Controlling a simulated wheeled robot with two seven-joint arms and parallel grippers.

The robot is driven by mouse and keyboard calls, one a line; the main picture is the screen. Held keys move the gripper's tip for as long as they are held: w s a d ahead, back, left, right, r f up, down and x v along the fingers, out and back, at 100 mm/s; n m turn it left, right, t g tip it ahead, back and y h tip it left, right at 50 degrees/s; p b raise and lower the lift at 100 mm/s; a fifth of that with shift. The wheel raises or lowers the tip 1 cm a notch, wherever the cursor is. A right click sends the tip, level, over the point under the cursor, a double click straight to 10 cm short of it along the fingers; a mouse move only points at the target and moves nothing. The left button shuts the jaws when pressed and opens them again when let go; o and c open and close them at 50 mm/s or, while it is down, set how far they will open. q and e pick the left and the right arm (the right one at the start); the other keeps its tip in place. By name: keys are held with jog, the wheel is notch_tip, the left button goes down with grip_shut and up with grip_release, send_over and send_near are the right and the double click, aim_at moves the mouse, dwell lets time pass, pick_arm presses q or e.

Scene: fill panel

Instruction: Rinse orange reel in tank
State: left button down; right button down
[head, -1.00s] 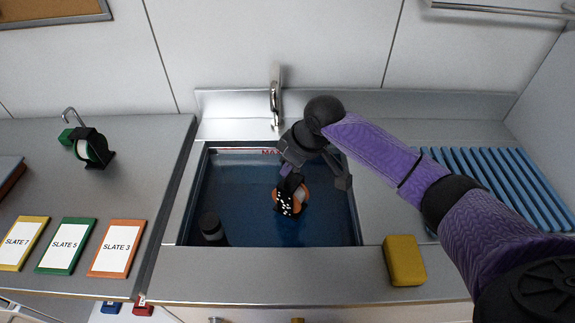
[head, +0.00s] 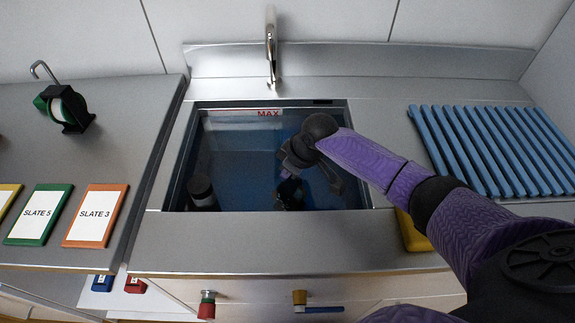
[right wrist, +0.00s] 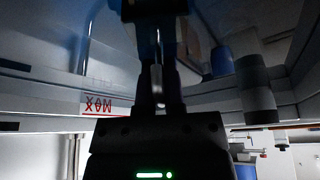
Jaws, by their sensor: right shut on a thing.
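The tank (head: 187,143) is a sunken basin of dark blue water in the steel counter, with a red MAX mark on its far wall. My right gripper (head: 288,175) reaches down into the tank and is shut on the orange reel's black frame. The orange reel (head: 290,194) hangs below it, dark and mostly hidden at the water; its orange barely shows. In the right wrist view my gripper body fills the bottom, the MAX mark shows reversed, and the held part is too dark to tell clearly. My left gripper is not in view.
A dark cylinder (head: 202,192) stands in the tank's left near corner. A faucet (head: 271,55) rises behind the tank. A blue slatted rack (head: 495,150) and a yellow block (head: 412,232) lie right. A green reel (head: 65,108) and slate cards (head: 97,215) are left.

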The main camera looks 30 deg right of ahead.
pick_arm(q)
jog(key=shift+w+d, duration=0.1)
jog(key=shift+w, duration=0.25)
pick_arm(e)
jog(key=shift+s+d, duration=0.25)
jog(key=shift+d, duration=0.2)
jog(key=shift+s+d+p, duration=0.25)
jog(key=shift+d+p, duration=0.2)
jog(key=shift+d, duration=0.2)
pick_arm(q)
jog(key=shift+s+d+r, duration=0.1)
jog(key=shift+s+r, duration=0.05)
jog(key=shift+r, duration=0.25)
pick_arm(e)
jog(key=shift+a, duration=0.15)
